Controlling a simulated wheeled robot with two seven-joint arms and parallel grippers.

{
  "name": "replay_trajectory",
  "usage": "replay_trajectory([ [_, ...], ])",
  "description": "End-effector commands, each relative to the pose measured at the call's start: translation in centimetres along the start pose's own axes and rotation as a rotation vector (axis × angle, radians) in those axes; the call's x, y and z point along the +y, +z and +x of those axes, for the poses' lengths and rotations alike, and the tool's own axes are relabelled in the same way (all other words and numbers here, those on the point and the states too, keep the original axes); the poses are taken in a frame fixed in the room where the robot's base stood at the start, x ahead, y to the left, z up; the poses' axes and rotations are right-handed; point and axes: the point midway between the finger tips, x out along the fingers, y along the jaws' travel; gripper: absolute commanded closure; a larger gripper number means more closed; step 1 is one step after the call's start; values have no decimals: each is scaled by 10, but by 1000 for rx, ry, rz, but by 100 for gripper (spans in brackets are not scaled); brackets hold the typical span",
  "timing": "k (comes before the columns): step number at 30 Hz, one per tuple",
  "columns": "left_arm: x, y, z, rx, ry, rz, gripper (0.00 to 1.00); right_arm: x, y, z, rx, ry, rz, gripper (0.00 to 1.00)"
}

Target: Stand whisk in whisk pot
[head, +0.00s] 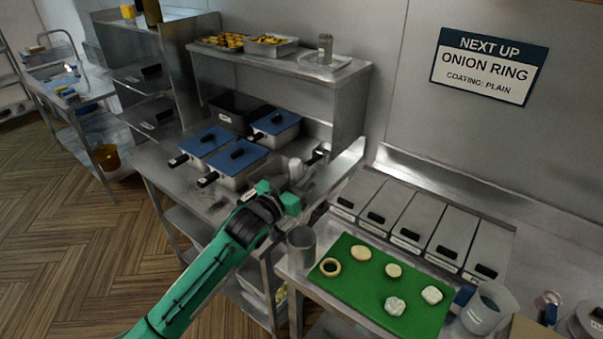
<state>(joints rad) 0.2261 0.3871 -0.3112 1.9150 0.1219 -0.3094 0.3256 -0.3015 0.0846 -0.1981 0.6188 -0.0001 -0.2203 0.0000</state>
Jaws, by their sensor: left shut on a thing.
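My left gripper (278,196), green with a dark wrist, reaches in from the bottom left over the gap between the fryer counter and the prep counter. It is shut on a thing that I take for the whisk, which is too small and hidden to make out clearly. A plain grey metal cylinder (301,248), which looks like the whisk pot, stands upright on the prep counter's left end. It is just below and right of the gripper in the picture, apart from it. I cannot see into it. My right gripper is not in view.
A green board (372,308) with an onion ring and several pale pieces lies right of the cylinder. Lidded bins (405,222) line the wall behind. Blue-lidded fryer pans (238,163) stand at left, below a raised shelf (345,75). A clear jug (485,310) stands at right.

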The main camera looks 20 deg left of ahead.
Motion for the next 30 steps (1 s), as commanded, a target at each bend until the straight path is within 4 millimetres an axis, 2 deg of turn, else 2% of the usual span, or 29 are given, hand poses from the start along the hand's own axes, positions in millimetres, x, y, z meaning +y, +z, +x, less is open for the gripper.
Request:
replay_trajectory([
  [9,0,32,-4,0,1,0,99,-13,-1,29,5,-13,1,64],
  [30,0,100,-12,0,0,0,99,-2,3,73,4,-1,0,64],
])
